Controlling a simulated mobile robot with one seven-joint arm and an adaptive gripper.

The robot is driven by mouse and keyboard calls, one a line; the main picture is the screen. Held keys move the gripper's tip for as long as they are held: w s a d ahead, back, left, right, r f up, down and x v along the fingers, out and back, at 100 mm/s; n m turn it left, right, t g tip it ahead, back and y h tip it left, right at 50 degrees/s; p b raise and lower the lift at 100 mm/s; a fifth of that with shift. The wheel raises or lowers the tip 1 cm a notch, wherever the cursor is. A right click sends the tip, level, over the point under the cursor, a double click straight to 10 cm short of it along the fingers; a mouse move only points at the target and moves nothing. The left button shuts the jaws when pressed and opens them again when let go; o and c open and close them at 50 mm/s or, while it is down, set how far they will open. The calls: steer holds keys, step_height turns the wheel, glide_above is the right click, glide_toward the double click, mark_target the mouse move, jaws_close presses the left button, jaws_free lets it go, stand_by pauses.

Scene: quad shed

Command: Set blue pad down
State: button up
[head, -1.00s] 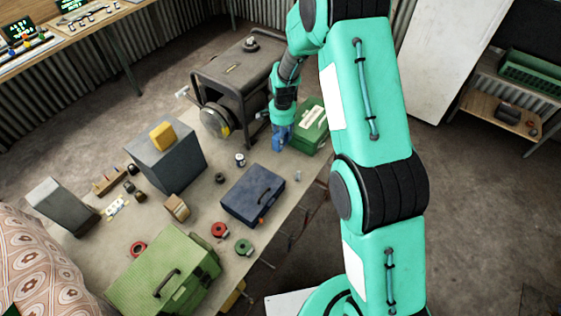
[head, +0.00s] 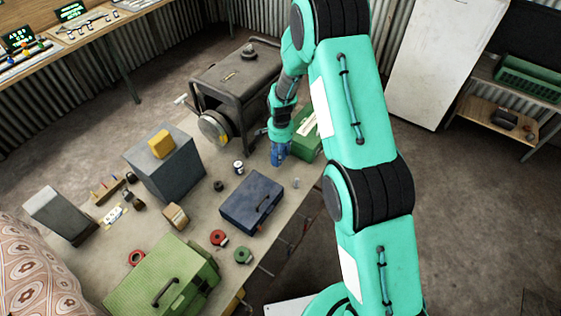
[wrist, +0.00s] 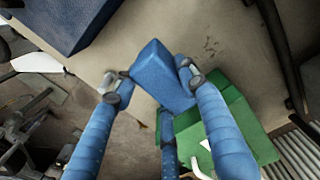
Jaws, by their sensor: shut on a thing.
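In the head view my gripper (head: 280,153) points down over the table, just left of the green box. The pad is hard to tell from the blue fingers there. Whether the pad touches the table top is not clear.
A green box (head: 306,141) stands close to the right of my gripper. A dark blue case (head: 240,200) lies to the front left. A generator (head: 240,80) stands behind. Between them are a small can (head: 238,167) and some bare table (head: 262,172).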

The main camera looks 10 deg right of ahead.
steer(key=shift+f, duration=0.6)
steer(key=shift+f, duration=0.15)
steer(key=shift+f, duration=1.95)
steer(key=shift+f, duration=0.15)
steer(key=o, duration=0.8)
steer(key=shift+c, duration=0.2)
steer(key=shift+r, duration=0.2)
steer(key=shift+r, duration=6)
